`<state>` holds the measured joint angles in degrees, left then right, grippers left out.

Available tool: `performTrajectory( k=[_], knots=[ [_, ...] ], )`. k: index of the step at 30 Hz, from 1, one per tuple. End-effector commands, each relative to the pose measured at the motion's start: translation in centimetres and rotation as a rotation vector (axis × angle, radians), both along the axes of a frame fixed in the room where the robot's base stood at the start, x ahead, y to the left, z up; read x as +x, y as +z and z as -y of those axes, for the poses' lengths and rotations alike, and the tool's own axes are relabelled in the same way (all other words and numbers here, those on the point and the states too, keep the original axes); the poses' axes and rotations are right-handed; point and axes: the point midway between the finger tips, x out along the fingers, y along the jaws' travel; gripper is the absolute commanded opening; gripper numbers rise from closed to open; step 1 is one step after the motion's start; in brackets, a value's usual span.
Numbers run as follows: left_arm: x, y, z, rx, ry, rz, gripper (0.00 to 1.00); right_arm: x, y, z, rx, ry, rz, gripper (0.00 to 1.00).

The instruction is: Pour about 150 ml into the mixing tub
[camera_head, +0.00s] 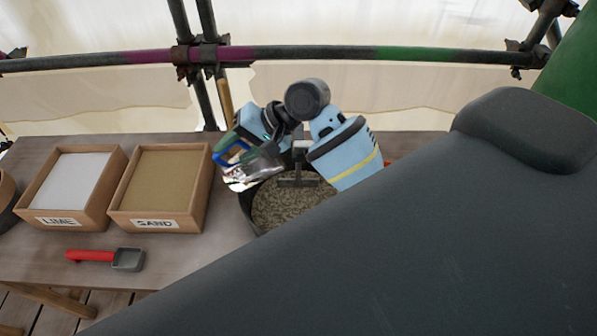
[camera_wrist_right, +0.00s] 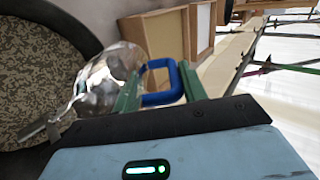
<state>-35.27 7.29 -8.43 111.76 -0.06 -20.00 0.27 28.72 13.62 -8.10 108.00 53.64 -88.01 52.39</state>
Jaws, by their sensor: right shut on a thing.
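The mixing tub (camera_head: 248,212) is a dark round tub holding a speckled grey-brown mix; its dark wall also shows in the right wrist view (camera_wrist_right: 85,35). My right gripper (camera_head: 232,150) is shut on the blue handle (camera_wrist_right: 173,82) of a clear jug (camera_head: 255,170). The jug is over the left part of the tub and looks tilted; the right wrist view shows its shiny clear body (camera_wrist_right: 110,75) against the mix. I cannot make out the liquid level or any stream. My left gripper is not in view.
A grey T-shaped tool (camera_head: 297,181) stands in the tub. Left of it are a sand box (camera_head: 199,215), a lime box (camera_head: 98,217) and a red-handled scoop (camera_head: 128,260) on the wooden table (camera_head: 190,268). A scaffold pole (camera_head: 330,52) runs behind. My dark arm covers the lower right.

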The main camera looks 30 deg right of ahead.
Motion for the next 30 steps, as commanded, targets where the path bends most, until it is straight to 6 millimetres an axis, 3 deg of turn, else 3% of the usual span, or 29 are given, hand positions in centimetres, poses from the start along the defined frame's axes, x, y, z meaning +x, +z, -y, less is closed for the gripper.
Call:
performTrajectory(
  k=[30],
  knots=[
    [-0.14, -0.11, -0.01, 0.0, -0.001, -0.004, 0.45, -0.31, 0.53, 0.62, 0.095, 0.0, 0.057, 0.02]
  ],
)
